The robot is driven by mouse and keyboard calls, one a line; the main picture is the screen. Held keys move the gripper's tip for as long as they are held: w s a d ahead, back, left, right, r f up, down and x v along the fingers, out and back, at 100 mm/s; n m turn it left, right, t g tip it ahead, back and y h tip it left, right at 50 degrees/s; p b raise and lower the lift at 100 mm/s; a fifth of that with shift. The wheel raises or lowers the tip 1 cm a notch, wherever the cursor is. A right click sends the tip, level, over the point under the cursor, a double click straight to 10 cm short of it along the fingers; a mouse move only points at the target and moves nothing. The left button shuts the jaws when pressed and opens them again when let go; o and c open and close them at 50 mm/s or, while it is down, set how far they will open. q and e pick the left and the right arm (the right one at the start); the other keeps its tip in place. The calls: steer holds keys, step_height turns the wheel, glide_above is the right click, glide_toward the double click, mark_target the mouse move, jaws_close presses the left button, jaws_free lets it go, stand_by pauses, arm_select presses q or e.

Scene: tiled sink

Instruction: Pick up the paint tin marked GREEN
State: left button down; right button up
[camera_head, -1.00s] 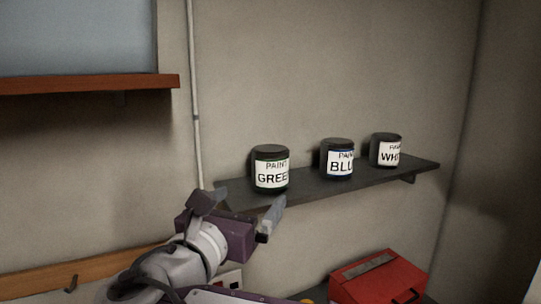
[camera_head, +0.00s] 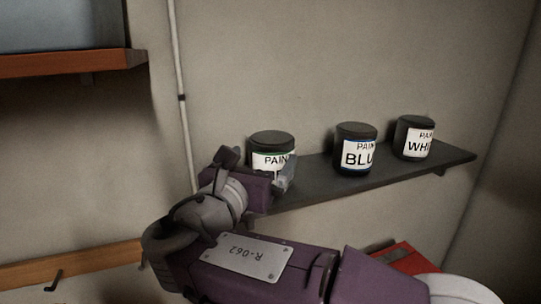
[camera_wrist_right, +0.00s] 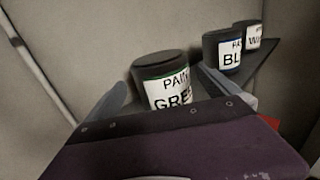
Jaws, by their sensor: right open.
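The paint tin marked GREEN (camera_head: 272,146) stands upright at the left end of a dark wall shelf. It is black with a white label and a green stripe; my right gripper hides its lower part in the head view. My right gripper (camera_head: 258,166) is open in front of the tin. In the right wrist view the GREEN tin (camera_wrist_right: 162,82) shows between the two spread fingers of the right gripper (camera_wrist_right: 182,100), beyond the palm. I cannot tell whether the fingers reach around it. My left gripper is not in view.
The shelf (camera_head: 325,182) also holds a BLUE tin (camera_head: 355,148) and a WHITE tin (camera_head: 415,138) to the right, with gaps between. A red box (camera_head: 408,256) sits below, partly behind my arm. A wooden shelf (camera_head: 70,64) is at upper left, beside a vertical pipe (camera_head: 181,90).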

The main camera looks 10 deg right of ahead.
steer(key=p+x, duration=0.2)
steer(key=x, duration=0.4)
steer(key=shift+w+d+r+p, duration=0.1)
steer(key=shift+r+p, duration=0.1)
steer(key=shift+p, duration=0.2)
steer(key=shift+w+f, duration=0.1)
steer(key=shift+w, duration=0.05)
steer(key=c, duration=1.6)
steer(key=shift+c, duration=1.2)
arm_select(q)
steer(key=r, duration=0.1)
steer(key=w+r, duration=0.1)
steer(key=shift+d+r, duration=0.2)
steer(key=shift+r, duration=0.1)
